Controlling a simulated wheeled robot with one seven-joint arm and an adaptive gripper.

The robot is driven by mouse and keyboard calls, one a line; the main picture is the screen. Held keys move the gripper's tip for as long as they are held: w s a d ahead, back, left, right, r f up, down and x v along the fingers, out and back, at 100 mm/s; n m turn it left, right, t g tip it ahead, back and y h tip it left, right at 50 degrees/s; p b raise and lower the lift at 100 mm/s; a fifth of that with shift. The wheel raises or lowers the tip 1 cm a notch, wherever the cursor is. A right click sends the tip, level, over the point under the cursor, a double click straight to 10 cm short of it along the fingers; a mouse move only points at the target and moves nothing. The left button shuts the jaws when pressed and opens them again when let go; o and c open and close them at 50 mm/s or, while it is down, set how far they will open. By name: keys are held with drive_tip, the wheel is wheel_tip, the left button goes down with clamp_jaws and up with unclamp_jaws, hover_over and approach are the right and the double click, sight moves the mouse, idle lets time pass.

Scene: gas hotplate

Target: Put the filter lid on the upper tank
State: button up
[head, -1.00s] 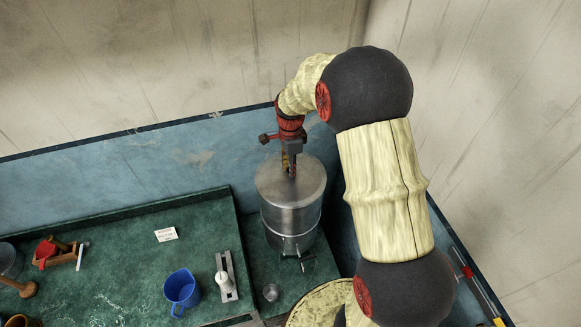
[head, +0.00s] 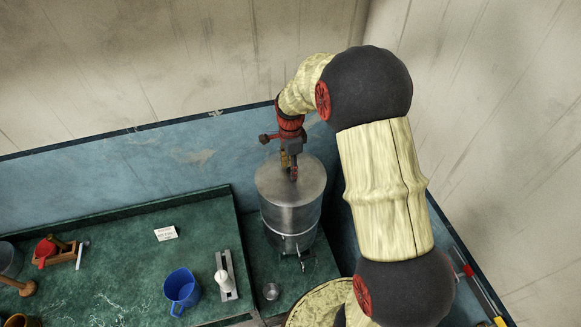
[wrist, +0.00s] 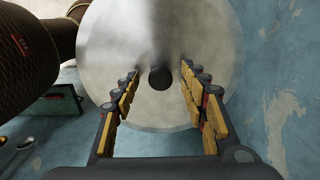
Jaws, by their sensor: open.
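The filter lid (wrist: 150,40) is a round, brushed-metal disc with a dark knob (wrist: 160,78) at its middle. In the head view the lid (head: 272,178) lies on top of the upper tank (head: 288,212), a steel cylinder, and looks level with its rim. My gripper (head: 291,175) points down over the lid. In the wrist view my gripper (wrist: 160,88) is open, with one finger on each side of the knob and a gap to both. The lid hides the tank's opening and most of the tank in the wrist view.
A blue mug (head: 182,290), a white-handled tool on a grey plate (head: 226,275) and a small metal cup (head: 271,291) are left of and in front of the tank. A small label card (head: 166,234) lies on the green counter (head: 120,250). The blue wall panel (head: 130,170) is close behind.

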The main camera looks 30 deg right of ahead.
wheel_tip(320, 180, up, 12)
idle(0.5)
